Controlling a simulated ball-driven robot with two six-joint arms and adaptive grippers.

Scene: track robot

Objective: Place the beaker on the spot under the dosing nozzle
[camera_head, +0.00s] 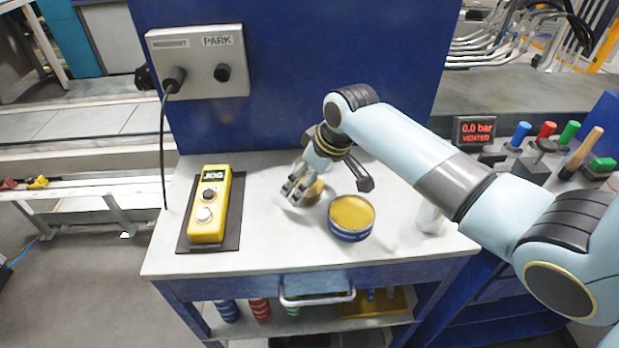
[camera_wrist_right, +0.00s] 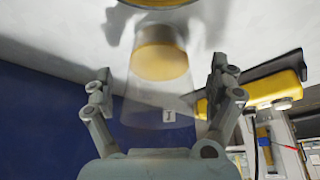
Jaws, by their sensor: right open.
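The beaker is clear, with a yellow filling and a small label. In the wrist view the beaker (camera_wrist_right: 150,95) is between the spread fingers, with gaps on both sides. In the head view my right gripper (camera_head: 298,190) is low over the white tabletop, and it hides most of the beaker; the yellow filling (camera_head: 315,190) shows beside the fingers. My right gripper (camera_wrist_right: 162,92) is open. I cannot make out the dosing nozzle or the spot under it. My left gripper is not in view.
A round blue-and-white tin (camera_head: 351,217) with a yellow top stands just right of the gripper. A yellow pendant (camera_head: 209,205) lies on a dark mat at left. A pale cylinder (camera_head: 430,217) stands at right, partly behind my arm. The tabletop's front (camera_head: 290,250) is clear.

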